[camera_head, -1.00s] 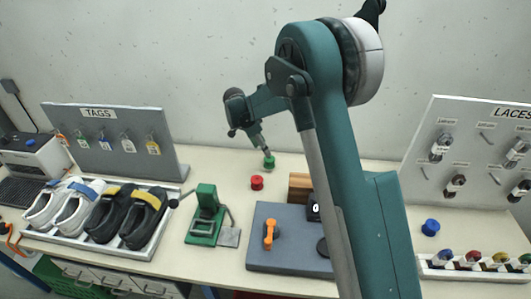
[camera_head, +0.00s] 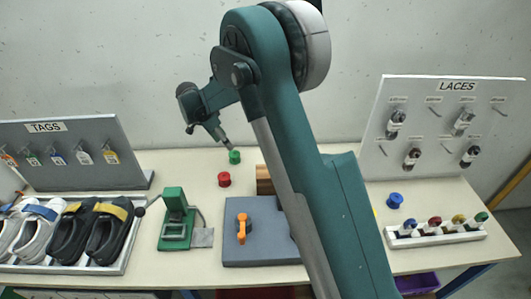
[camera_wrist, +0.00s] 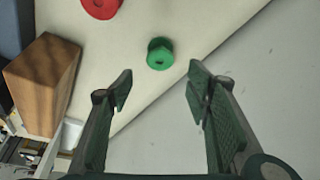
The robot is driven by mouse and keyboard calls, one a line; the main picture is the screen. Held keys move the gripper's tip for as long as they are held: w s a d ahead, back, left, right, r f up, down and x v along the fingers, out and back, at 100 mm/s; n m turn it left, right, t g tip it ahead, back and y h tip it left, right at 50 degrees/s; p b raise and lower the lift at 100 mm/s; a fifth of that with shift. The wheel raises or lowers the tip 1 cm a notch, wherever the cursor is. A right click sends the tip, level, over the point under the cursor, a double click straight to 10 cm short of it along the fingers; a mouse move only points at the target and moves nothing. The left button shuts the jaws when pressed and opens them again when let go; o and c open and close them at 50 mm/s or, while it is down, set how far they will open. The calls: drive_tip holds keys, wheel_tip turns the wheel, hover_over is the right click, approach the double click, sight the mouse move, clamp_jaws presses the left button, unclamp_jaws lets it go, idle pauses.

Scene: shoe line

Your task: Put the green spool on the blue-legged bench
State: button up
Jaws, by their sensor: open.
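The green spool (camera_head: 235,157) stands on the beige bench top (camera_head: 185,168) near its back edge. In the wrist view the green spool (camera_wrist: 159,54) lies ahead of my gripper (camera_wrist: 160,82), roughly between the lines of the two fingers. My gripper (camera_head: 229,146) is open and empty, just above the spool in the head view; the fingers look apart from it. A blue leg (camera_head: 465,280) shows under the bench's right end.
A red spool (camera_head: 224,179) and a wooden block (camera_head: 264,179) stand close by. A blue spool (camera_head: 394,200) is to the right, by a rack of several coloured spools (camera_head: 436,237). A green press (camera_head: 175,220) and a grey pad (camera_head: 262,246) lie in front.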

drive_tip(key=s+d+r+n+t+y, duration=0.1)
drive_tip(key=s+d+r+n, duration=0.2)
drive_tip(key=s+d+r, duration=0.7)
drive_tip(key=s+d+r+n+t+y, duration=0.1)
drive_tip(key=s+d+r+n, duration=0.1)
drive_tip(key=s+d+r, duration=0.75)
drive_tip(key=s+d+r+n+y, duration=0.1)
drive_tip(key=s+d+r+n, duration=0.15)
drive_tip(key=s+d, duration=0.3)
drive_tip(key=s+d+r+n, duration=0.1)
drive_tip(key=s+d+r, duration=0.2)
drive_tip(key=s+d, duration=0.3)
drive_tip(key=s+d+f+n+t, duration=0.1)
drive_tip(key=s+d+f, duration=0.1)
drive_tip(key=s, duration=0.6)
drive_tip(key=s+d+f+n+t, duration=0.1)
drive_tip(key=s+d+f, duration=0.1)
drive_tip(key=s, duration=0.6)
drive_tip(key=shift+s+d+f+n+t+y, duration=0.2)
drive_tip(key=shift+s+d+n+t+y, duration=0.1)
drive_tip(key=shift+s+d+n+t, duration=0.1)
drive_tip(key=shift+f, duration=0.1)
wheel_tip(320, 180, down, 4)
drive_tip(key=b, duration=0.4)
